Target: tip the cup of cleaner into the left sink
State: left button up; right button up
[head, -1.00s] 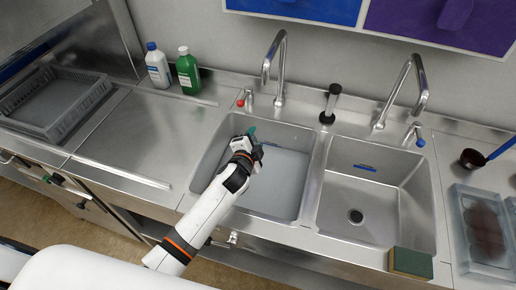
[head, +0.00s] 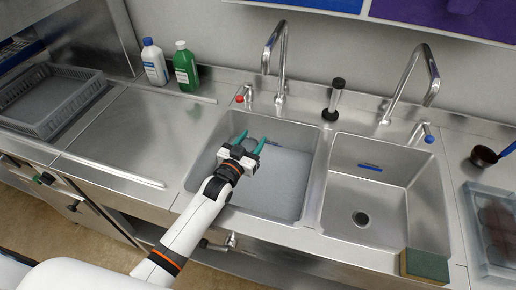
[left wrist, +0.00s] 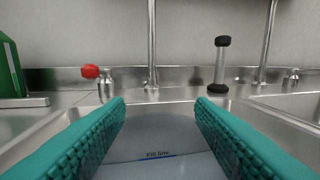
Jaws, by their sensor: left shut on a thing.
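The left sink (head: 292,214) is a steel basin with a pale grey floor or liquid; I cannot tell which. My left gripper (head: 249,141) is over its back left part, with its two teal fingers apart and pointing to the back wall. The fingers also fill both sides of the left wrist view (left wrist: 160,112). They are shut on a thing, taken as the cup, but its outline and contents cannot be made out. A "Fill line" mark (left wrist: 158,155) shows between the fingers. My right gripper is out of view.
Behind the left sink stand a tall tap (head: 282,62) and a red-knobbed valve (head: 242,95). A black-capped cylinder (head: 334,100) stands between the sinks. The right sink (head: 345,205) is empty. White (head: 154,62) and green (head: 186,68) bottles stand back left. A sponge (head: 425,266) lies front right.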

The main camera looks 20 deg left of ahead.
pick_arm(q)
jog(key=shift+r, duration=0.1)
notch_tip(320, 180, up, 5)
jog(key=p, duration=0.4)
jog(key=shift+p, duration=0.4)
